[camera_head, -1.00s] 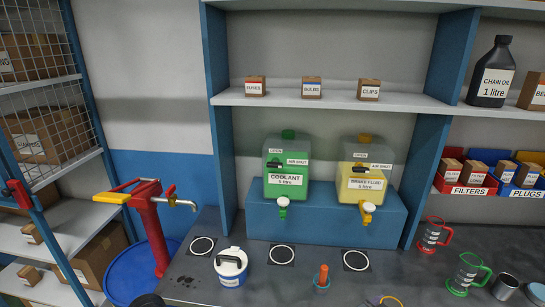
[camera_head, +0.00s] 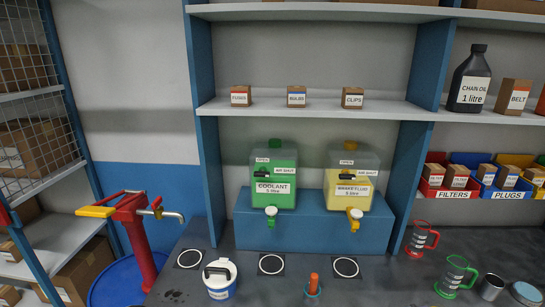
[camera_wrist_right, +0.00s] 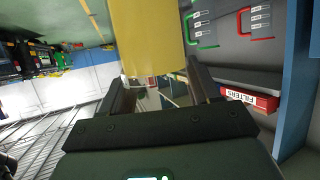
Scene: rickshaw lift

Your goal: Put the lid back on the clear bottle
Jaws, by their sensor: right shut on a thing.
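My right gripper (camera_wrist_right: 160,76) is in the right wrist view, with its two fingers on either side of a yellow cylinder (camera_wrist_right: 152,35). It is shut on the cylinder, whose far end runs out of the top of the picture. I cannot tell whether this cylinder is a lid. Neither gripper shows in the head view. I cannot make out a separate clear bottle or its loose lid in the head view. Two see-through tanks, coolant (camera_head: 273,178) and brake fluid (camera_head: 350,181), stand on a blue step with their green and yellow caps on.
A white lidded pot (camera_head: 219,279), an orange-handled item (camera_head: 313,285) and ringed black pads (camera_head: 271,264) are on the grey bench. A red pump (camera_head: 132,232) stands at left. Red (camera_head: 421,239) and green (camera_head: 456,277) handled mugs stand at right. The shelf (camera_head: 320,105) overhangs the tanks.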

